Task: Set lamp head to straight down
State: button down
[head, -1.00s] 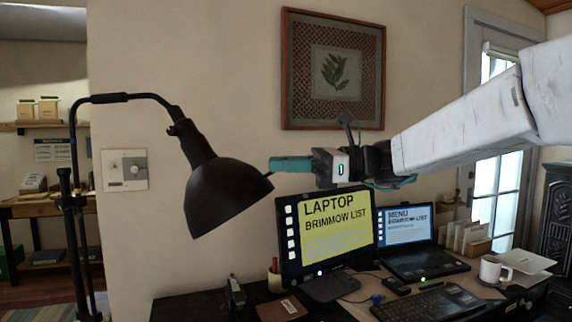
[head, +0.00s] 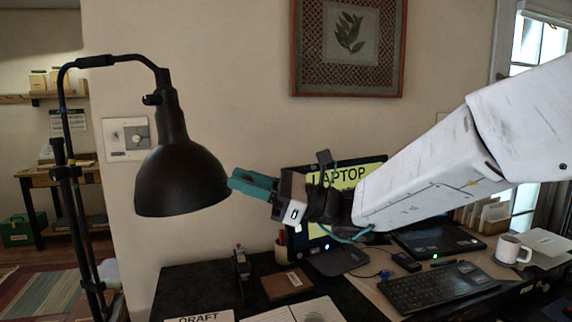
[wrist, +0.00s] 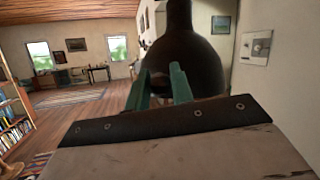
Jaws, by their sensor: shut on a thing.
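The black lamp head (head: 180,178) hangs from a curved arm on a black stand (head: 70,190) at the left of the head view. Its shade opens almost straight down, with its rim close to level. My gripper (head: 236,182) is at the right edge of the shade, its teal fingers shut on the rim. In the wrist view the lamp head (wrist: 185,45) stands just beyond the two fingers (wrist: 158,85). The exact grip on the rim is hidden there.
Below is a dark desk with a monitor (head: 345,176), a keyboard (head: 430,288), a white mug (head: 511,250) and papers. A framed picture (head: 348,45) and a switch plate (head: 128,138) are on the wall.

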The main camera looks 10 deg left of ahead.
jog(key=shift+a+f, duration=0.45)
jog(key=shift+a, duration=0.15)
jog(key=shift+a+f, duration=0.4)
jog(key=shift+a, duration=0.2)
jog(key=shift+w, duration=0.1)
jog(key=c, duration=1.3)
grip_release()
jog(key=shift+d, duration=0.15)
jog(key=v, duration=0.7)
jog(key=shift+w+d+f, duration=0.1)
jog(key=shift+w+d, duration=0.05)
jog(key=shift+d, duration=0.15)
